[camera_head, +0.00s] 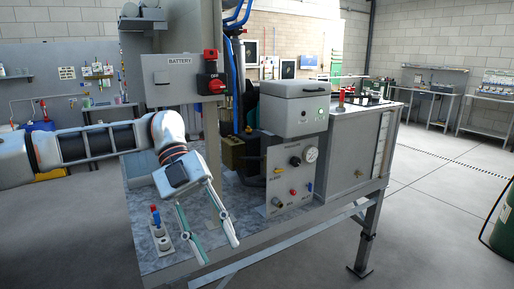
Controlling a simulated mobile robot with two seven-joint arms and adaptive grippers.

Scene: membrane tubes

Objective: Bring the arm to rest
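My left arm (98,139) reaches in from the left. Its gripper (220,252) points down at the front left of the metal bench (240,258). The two long fingers are spread apart, with nothing seen between them. A small holder with a blue, red-topped piece (155,217) and grey round fittings (163,243) stands on the bench just left of the fingers. Whether a finger touches it, I cannot tell. My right gripper is not in view.
A grey battery box (172,82) with a red switch (211,85) stands behind my gripper. A panel with a gauge (310,154) and a lidded box (295,108) stand to the right. A green cylinder (502,225) is at the right edge. The floor at right is largely clear.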

